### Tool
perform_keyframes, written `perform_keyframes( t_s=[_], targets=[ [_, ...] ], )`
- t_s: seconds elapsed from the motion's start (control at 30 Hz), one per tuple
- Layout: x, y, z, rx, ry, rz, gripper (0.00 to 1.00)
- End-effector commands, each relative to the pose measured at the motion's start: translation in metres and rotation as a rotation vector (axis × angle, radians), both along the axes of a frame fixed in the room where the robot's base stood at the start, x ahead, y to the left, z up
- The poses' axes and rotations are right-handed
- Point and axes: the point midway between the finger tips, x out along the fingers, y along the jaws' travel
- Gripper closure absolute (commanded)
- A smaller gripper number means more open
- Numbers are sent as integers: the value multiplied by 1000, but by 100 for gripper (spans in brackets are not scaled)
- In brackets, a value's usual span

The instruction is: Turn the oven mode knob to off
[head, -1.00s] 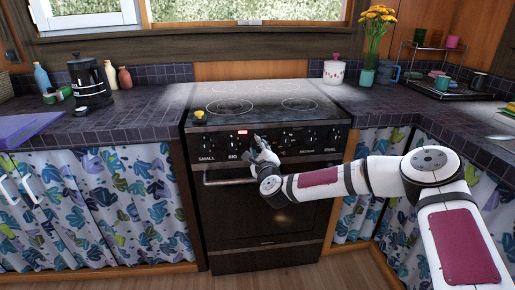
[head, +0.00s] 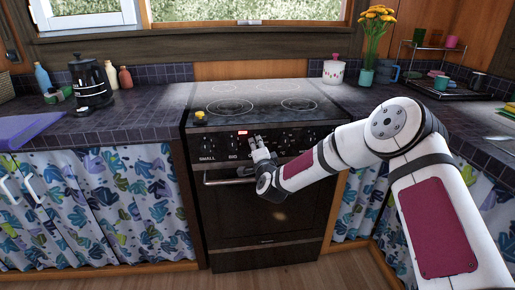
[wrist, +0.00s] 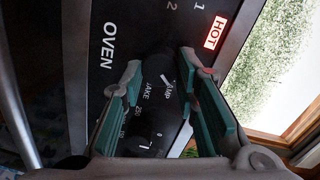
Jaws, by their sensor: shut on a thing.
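The oven (head: 265,215) stands in the middle of the head view with its dark control panel facing me. My gripper (head: 256,140) is at the middle of the panel, just below the lit red indicator. In the wrist view, my gripper's two green-padded fingers (wrist: 160,66) stand on either side of the dark oven mode knob (wrist: 157,70) and are shut on it. Print reading BAKE and part of LAMP shows by the knob, with a white line near it. The fingers hide part of the dial, so I cannot tell the knob's exact setting.
The lit HOT sign (wrist: 215,32) is beside the right finger in the wrist view. The oven handle (head: 225,180) runs below the panel, close under my wrist. A yellow item (head: 199,114) sits at the cooktop's left edge. Open floor lies before the oven.

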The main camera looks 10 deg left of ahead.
Motion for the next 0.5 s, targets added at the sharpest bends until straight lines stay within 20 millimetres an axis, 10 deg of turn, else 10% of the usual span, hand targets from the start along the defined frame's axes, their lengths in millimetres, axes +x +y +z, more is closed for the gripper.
perform_keyframes(
  t_s=[0.5],
  targets=[
    [-1,4,1,-449,-132,3,100]
  ],
)
